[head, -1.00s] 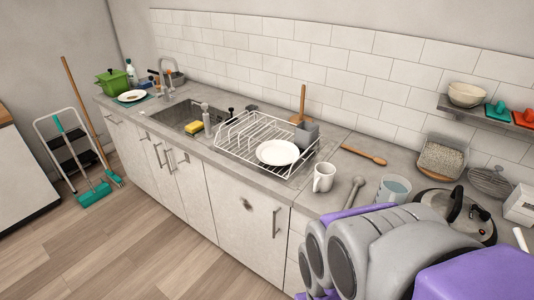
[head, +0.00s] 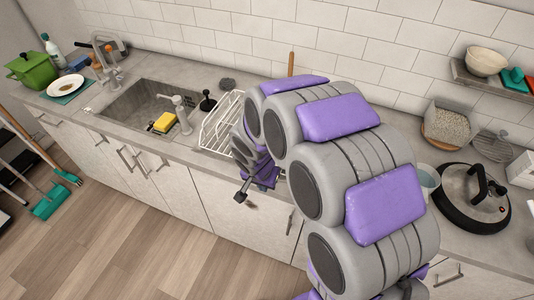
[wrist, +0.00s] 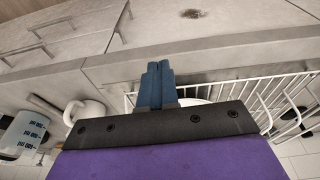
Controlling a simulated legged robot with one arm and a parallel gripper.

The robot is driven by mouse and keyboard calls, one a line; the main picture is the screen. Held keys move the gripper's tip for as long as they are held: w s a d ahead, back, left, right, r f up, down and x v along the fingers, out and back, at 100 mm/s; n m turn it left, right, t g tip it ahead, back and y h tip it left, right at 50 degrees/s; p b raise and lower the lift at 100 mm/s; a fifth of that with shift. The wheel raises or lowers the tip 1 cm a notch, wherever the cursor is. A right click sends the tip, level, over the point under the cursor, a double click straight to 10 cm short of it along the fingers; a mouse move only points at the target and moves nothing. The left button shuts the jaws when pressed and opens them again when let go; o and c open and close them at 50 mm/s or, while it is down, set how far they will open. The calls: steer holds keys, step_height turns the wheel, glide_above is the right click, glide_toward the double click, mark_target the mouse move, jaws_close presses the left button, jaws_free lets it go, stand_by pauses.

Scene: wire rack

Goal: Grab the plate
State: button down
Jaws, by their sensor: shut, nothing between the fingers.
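My gripper (wrist: 156,68) shows in the wrist view with its two blue fingers together and empty. It is over the counter's front edge, by the white wire rack (wrist: 283,88). A thin white curved sliver, likely the rim of the plate (wrist: 195,101) in the rack, shows just behind the fingers; the rest is hidden by my gripper. In the head view my arm covers that plate and much of the rack (head: 216,128). Another white plate (head: 66,85) lies on a teal mat at the far left of the counter.
A lidded pan (head: 472,198) stands at the right.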

steer(key=w, duration=0.2)
steer(key=w+a+f, duration=0.1)
steer(key=w, duration=0.4)
steer(key=shift+w+a+f, duration=0.15)
steer(key=shift+w+f, duration=0.15)
steer(key=shift+w, duration=0.1)
steer(key=w+d, duration=0.1)
steer(key=w, duration=0.1)
steer(key=w+d+b, duration=0.1)
steer(key=w+d, duration=0.1)
steer(key=shift+d+f, duration=0.3)
steer(key=shift+f, duration=0.1)
steer(key=shift+a+f+b, duration=0.3)
steer(key=shift+a+f, duration=0.05)
steer(key=shift+a, duration=0.45)
steer(key=shift+d, duration=0.5)
steer(key=shift+s, duration=0.4)
steer(key=s, duration=0.1)
steer(key=s+a+b, duration=0.1)
steer(key=s+a, duration=0.1)
steer(key=s, duration=0.1)
steer(key=shift+s+a+b, duration=0.1)
steer(key=shift+b, duration=0.3)
steer(key=shift+s+a, duration=0.25)
steer(key=shift+d+r, duration=0.1)
steer(key=shift+d, duration=0.3)
steer(key=shift+r+p, duration=0.3)
steer(key=shift+r, duration=0.4)
steer(key=shift+w, duration=0.1)
